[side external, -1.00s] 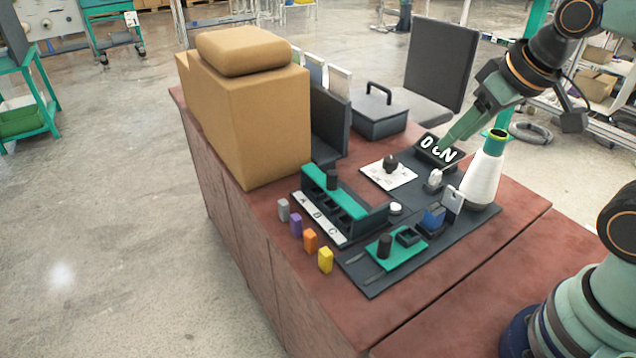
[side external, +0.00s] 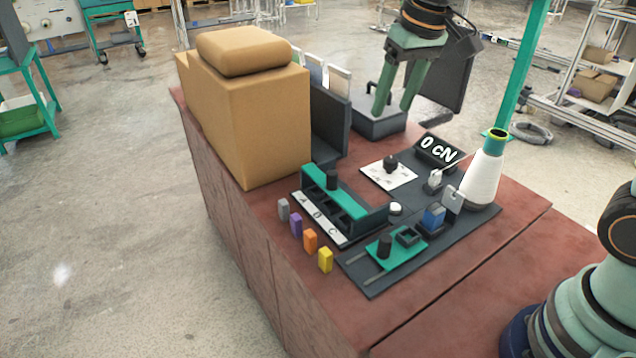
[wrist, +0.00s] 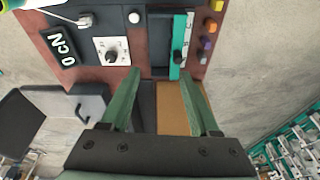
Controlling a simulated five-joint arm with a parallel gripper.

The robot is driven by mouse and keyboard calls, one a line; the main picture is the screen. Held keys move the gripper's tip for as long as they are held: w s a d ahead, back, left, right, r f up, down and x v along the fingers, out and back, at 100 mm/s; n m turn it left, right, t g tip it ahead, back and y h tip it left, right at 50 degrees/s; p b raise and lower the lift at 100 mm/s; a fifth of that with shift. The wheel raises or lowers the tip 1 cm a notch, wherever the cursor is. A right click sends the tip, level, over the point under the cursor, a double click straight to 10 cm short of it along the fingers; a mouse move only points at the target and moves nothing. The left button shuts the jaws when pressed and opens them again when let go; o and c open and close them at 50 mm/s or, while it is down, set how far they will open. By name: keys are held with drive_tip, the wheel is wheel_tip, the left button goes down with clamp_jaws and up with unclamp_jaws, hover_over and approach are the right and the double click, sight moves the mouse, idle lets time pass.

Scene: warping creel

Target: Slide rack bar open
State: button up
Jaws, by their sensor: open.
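The rack bar (side external: 350,202) is a teal strip with a black knob (side external: 332,180), lying along the top of a dark slotted rack (side external: 375,220) with a white lettered front strip. Open dark slots show beside the bar. In the wrist view, the teal bar (wrist: 181,28) and its knob (wrist: 177,57) lie ahead of my fingers. My gripper (side external: 391,109) is open and empty, fingers pointing down. In the side view it hangs near the dark handled case, up and to the right of the rack, apart from the bar. Both fingers also show in the wrist view (wrist: 160,72).
A tall cardboard box (side external: 250,125) stands left of the rack. Grey, purple, orange and yellow blocks (side external: 310,242) line its front. A white thread cone (side external: 484,180), a 0 cN display (side external: 437,151) and a dial card (side external: 388,174) stand to the right. A dark case (side external: 378,125) sits behind.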

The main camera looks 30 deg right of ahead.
sight(333, 172)
drive_tip(key=w+a+f+g, duration=0.3)
drive_tip(key=w+a+f, duration=0.2)
drive_tip(key=w+f, duration=0.3)
drive_tip(key=shift+m, duration=0.4)
drive_tip(key=f, duration=0.7)
drive_tip(key=w+f, duration=0.1)
drive_tip(key=f, duration=0.3)
drive_tip(key=shift+w+a+f, duration=0.1)
drive_tip(key=shift+a+f, duration=0.05)
drive_tip(key=shift+a, duration=0.05)
clamp_jaws()
idle(0.6)
